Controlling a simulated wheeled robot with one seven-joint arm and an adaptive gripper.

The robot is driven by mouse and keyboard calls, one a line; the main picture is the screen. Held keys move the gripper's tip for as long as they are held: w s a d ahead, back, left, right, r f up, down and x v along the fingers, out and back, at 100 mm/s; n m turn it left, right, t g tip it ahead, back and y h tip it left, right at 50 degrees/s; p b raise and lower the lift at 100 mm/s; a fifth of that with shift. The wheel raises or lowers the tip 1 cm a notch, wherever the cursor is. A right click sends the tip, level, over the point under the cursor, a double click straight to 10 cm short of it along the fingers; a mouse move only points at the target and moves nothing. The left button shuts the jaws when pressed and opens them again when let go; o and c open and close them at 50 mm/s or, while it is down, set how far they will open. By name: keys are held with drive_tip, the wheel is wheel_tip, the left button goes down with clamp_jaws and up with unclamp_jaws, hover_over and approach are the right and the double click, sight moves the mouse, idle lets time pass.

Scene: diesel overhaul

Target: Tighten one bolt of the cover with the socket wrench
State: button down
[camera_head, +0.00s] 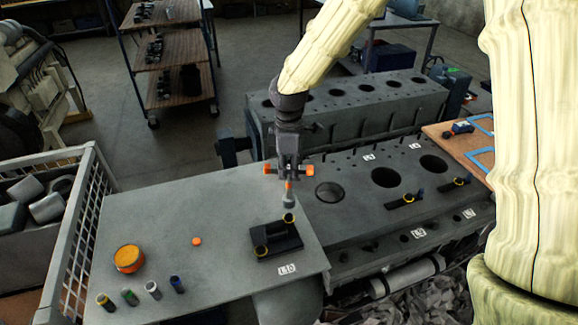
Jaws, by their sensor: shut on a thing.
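My gripper (289,174) points straight down over the right part of the grey table, shut on the socket wrench (289,200). The wrench hangs upright, with orange on its upper part and a grey socket at its lower end. The black cover (279,240) lies on the table below it, near the table's right edge.
An orange round container (129,258), a small orange disc (196,241) and several small upright cylinders (153,290) stand on the table's left part. The engine block (345,220) adjoins on the right, with open bores. A mesh crate (88,225) borders the left. The table's middle is mostly free.

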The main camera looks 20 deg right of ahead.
drive_tip(key=n, duration=0.4)
drive_tip(key=shift+f+n, duration=0.25)
drive_tip(key=shift+n, duration=0.15)
drive_tip(key=n, duration=0.5)
drive_tip(key=shift+f, duration=0.4)
drive_tip(key=shift+f+n, duration=0.3)
drive_tip(key=shift+f, duration=0.2)
drive_tip(key=shift+f+b, duration=0.35)
drive_tip(key=shift+f, duration=0.85)
